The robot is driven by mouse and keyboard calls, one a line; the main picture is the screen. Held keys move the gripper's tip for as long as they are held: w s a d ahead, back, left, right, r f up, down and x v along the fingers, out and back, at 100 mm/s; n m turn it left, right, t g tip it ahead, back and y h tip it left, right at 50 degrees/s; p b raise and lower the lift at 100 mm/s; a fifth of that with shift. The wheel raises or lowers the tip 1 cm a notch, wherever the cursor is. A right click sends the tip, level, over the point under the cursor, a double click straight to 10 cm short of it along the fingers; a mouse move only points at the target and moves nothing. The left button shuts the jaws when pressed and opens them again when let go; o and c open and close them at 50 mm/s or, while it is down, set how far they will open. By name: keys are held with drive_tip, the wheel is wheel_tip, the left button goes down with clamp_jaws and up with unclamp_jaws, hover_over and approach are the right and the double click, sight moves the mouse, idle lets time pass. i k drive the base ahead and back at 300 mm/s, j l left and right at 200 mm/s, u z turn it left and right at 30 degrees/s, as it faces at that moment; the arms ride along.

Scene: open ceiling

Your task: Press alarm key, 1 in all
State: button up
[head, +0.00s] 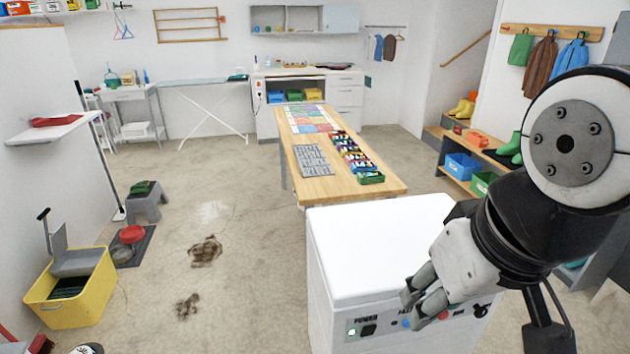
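A white box-shaped appliance (375,235) stands in front of me. Further right are a small blue button (406,323), a red button (443,315) and a black round knob (480,311). My gripper (423,303) hangs over the front of this panel, pointing down and left, its fingers close together. It hides part of the panel and its lettering. I cannot read a label saying alarm, and I cannot tell whether the fingers touch the panel.
A wooden table (385,188) with keyboard-like grey trays and coloured boxes stands behind the appliance. A yellow bin (85,300) and dark floor stains (205,251) are at left. A shoe bench (455,145) lines the right wall. Floor at left is mostly open.

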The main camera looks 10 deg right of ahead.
sight(442, 316)
drive_tip(key=j+z, duration=0.15)
drive_tip(key=z, duration=0.2)
drive_tip(key=j+z, duration=0.15)
drive_tip(key=z, duration=0.15)
drive_tip(key=i+j+z, duration=0.1)
drive_tip(key=z, duration=0.25)
drive_tip(key=i+l+u, duration=0.5)
drive_tip(key=l, duration=0.35)
drive_tip(key=k+j, duration=0.1)
drive_tip(key=j, duration=0.3)
drive_tip(key=k+j+z, duration=0.1)
drive_tip(key=j, duration=0.3)
drive_tip(key=k+j, duration=0.15)
drive_tip(key=j, duration=0.2)
drive_tip(key=k+j, duration=0.15)
drive_tip(key=j, duration=0.25)
drive_tip(key=k+j+z, duration=0.1)
drive_tip(key=j, duration=0.3)
drive_tip(key=k+j, duration=0.15)
drive_tip(key=j, duration=0.2)
drive_tip(key=z, duration=0.05)
